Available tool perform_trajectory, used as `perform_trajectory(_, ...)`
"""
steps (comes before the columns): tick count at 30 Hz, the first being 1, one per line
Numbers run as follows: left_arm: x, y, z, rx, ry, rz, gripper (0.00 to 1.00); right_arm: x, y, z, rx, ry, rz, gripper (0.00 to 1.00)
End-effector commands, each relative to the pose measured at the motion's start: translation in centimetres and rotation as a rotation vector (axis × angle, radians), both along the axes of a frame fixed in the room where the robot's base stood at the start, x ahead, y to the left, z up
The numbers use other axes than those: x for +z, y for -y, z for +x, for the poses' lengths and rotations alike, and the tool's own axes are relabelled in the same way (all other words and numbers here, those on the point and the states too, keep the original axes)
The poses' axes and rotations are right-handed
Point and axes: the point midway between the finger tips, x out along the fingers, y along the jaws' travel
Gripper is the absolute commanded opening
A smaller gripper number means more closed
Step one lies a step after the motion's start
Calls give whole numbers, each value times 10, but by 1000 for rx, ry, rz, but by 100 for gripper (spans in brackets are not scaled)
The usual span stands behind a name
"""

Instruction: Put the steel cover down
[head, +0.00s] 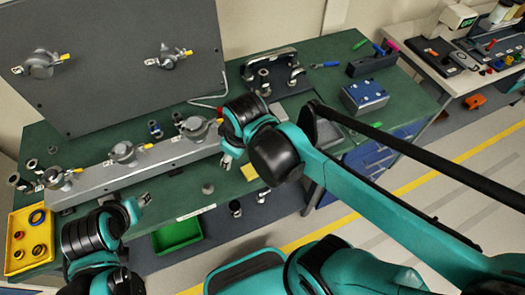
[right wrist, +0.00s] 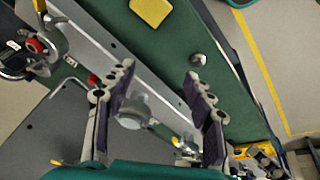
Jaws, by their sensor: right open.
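A small round grey metal piece, which looks like the steel cover (head: 207,188), rests on the green bench top in front of the grey rail. It also shows in the right wrist view (right wrist: 198,60), clear of the fingers. My right gripper (head: 229,157) is above the bench, to the upper right of the cover. In the right wrist view my right gripper (right wrist: 160,105) has its fingers spread with nothing held between them; a valve on the rail shows beyond them. My left gripper (head: 140,203) is at lower left, near the bench's front edge; its finger gap is unclear.
The grey rail (head: 170,160) carries several valve fittings, with an upright grey panel (head: 110,70) behind. A yellow pad (head: 250,172) lies right of the cover. A yellow tray (head: 30,240) with rings is at far left. A green bin (head: 178,234) sits below the bench front.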

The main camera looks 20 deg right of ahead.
Motion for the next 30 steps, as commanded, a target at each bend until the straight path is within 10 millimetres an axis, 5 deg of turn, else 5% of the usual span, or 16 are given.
perform_trajectory(3,0,0,0,0,0,0,40,2,37,-16,-255,113,84,53)
perform_trajectory(9,0,0,0,0,0,0,40,0,70,-30,-522,242,194,53)
perform_trajectory(22,-2,0,0,0,0,0,40,-2,76,-32,-581,273,223,53)
perform_trajectory(30,-45,0,0,0,0,0,40,-45,76,-33,-580,272,222,53)
